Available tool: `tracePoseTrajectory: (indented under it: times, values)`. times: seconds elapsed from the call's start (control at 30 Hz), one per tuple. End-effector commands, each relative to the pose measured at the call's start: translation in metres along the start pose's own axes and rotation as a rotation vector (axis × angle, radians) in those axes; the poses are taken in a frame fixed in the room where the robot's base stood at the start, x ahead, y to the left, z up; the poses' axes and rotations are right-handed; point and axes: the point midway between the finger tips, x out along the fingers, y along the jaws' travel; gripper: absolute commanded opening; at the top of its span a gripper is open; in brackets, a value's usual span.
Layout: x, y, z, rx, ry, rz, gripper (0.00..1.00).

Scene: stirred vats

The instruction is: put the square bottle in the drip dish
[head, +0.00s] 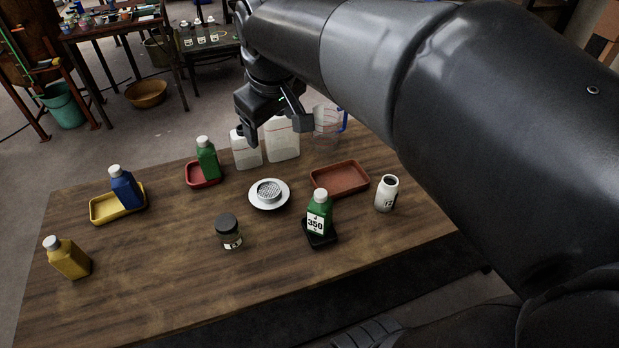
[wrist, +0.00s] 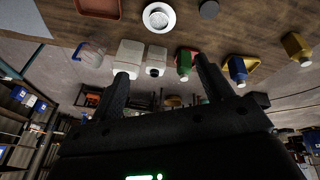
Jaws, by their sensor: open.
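Several square-sided bottles are in view, and I cannot tell which one is meant. A yellow bottle (head: 69,258) stands bare on the table at left. A blue bottle (head: 125,187) stands in a yellow tray (head: 103,213). A green bottle (head: 207,158) stands in a small red dish (head: 202,182). Another green bottle (head: 318,213), labelled 350, stands on a black scale (head: 321,241). The drip dish may be the empty reddish tray (head: 341,177) or the white round dish (head: 257,203) with a strainer. My gripper (head: 275,131) is open and empty, by the white jugs; its fingers show in the wrist view (wrist: 163,75).
Two white jugs (head: 282,138) (head: 246,151) and a clear pitcher (head: 327,128) stand at the table's back edge. A dark-lidded jar (head: 229,232) and a white canister (head: 386,194) stand nearer. The front left of the table is clear.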

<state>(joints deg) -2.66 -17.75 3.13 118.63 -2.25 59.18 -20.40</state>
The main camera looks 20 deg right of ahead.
Motion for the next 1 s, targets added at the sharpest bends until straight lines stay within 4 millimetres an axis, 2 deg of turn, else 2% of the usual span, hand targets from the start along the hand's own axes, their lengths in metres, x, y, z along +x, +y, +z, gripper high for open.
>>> tracePoseTrajectory:
  times: [0.03,0.2,0.3,0.43,0.6,1.0]
  values:
    - [-0.004,-0.003,0.02,0.05,0.017,0.008,0.73]
    - [-0.005,-0.017,0.078,0.234,0.07,0.02,0.73]
    - [-0.001,-0.025,0.108,0.329,0.098,0.022,0.73]
    - [0.005,-0.034,0.135,0.419,0.125,0.021,0.73]
    - [0.01,-0.039,0.149,0.472,0.141,0.019,0.73]
    - [0.011,-0.039,0.15,0.476,0.141,0.018,0.73]
